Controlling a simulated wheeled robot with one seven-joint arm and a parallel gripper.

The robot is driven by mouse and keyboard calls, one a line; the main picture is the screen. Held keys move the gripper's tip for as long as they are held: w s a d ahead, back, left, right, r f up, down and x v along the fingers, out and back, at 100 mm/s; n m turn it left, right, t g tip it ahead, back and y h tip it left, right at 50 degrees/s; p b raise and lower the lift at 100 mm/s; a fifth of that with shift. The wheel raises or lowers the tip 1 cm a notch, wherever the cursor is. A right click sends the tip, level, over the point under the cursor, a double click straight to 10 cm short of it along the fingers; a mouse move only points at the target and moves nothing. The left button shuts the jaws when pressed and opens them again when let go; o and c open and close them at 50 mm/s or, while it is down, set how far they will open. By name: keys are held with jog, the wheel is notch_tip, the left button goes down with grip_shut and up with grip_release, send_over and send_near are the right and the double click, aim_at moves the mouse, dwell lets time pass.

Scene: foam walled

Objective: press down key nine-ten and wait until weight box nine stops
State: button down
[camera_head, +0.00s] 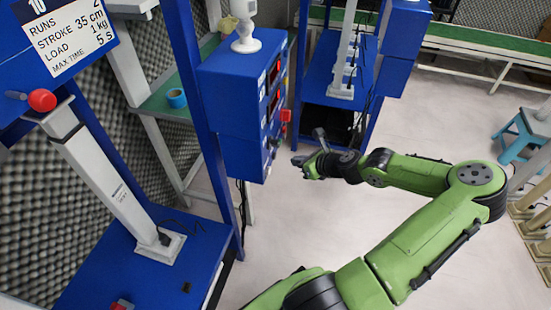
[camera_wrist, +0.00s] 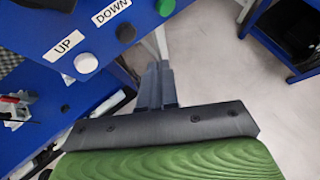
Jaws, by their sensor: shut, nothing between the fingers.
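A blue control box (camera_head: 240,110) hangs on the blue frame, with red displays and small buttons on its right face. In the wrist view its panel carries the labels UP (camera_wrist: 65,47) and DOWN (camera_wrist: 111,11). A white button (camera_wrist: 86,62) sits by UP and a black button (camera_wrist: 126,33) by DOWN. A green button (camera_wrist: 165,7) is at the top edge. No label reading nine-ten is legible, and I cannot tell which thing is weight box nine. My gripper (camera_head: 297,162) is shut and empty, just right of the box's lower part. Its fingertips (camera_wrist: 158,66) point toward the panel's lower edge; contact cannot be told.
A slanted white column (camera_head: 105,185) stands on the blue shelf at left, below a sign (camera_head: 72,32) reading 10 runs, stroke 35 cm, load 1 kg. A red ball (camera_head: 42,100) is near its top. A second blue frame stands behind. Open floor (camera_head: 330,235) lies below my arm.

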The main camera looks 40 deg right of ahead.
aim_at(274, 156)
jog(key=shift+w+a+p, duration=0.6)
jog(key=shift+w+a, duration=0.4)
jog(key=shift+w, duration=0.25)
dwell(1.1)
jog(key=shift+w+a+p, duration=0.25)
jog(key=shift+w+p, duration=0.05)
jog(key=shift+p, duration=0.1)
